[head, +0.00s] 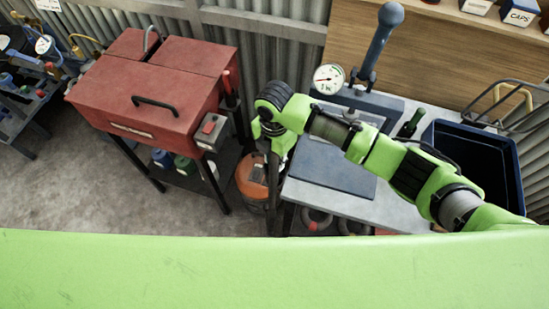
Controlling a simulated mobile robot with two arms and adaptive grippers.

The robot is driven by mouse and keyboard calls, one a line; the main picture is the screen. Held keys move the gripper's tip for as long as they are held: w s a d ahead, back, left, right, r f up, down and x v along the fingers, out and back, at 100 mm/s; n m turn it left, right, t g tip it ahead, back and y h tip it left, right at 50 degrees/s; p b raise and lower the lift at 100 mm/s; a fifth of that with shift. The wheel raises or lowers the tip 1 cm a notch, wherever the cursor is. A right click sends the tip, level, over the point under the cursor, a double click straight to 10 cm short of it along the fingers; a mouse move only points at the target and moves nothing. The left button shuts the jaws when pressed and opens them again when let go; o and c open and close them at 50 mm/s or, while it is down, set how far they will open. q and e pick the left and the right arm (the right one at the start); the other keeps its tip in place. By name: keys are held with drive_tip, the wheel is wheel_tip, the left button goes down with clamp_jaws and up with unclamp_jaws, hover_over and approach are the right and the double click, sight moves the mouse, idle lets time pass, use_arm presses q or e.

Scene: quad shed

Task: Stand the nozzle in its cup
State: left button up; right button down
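My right arm comes in from the right over the grey bench. Its gripper (275,158) hangs pointing down past the bench's left edge, above an orange tank. The wrist and arm hide most of it, so its opening and anything in it cannot be made out. My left gripper is not in view. I cannot identify the nozzle or its cup for sure. A slim dark piece with a red top (229,82) stands upright at the right side of the red cabinet. A dark green bottle-like piece (412,122) leans on the bench.
The red cabinet (150,85) stands left on a black stand. The orange tank (252,180) is between it and the bench (350,207). A blue lever press (378,45) and round gauge (328,79) are at the bench's back. A blue bin (487,137) stands right. Open floor lies front left.

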drive_tip(key=shift+f, duration=0.65)
idle(0.5)
drive_tip(key=c, duration=2.1)
unclamp_jaws()
wheel_tip(320, 180, up, 6)
drive_tip(key=p, duration=0.5)
drive_tip(key=shift+f, duration=0.15)
drive_tip(key=shift+r+p, duration=0.95)
drive_tip(key=shift+r, duration=1.75)
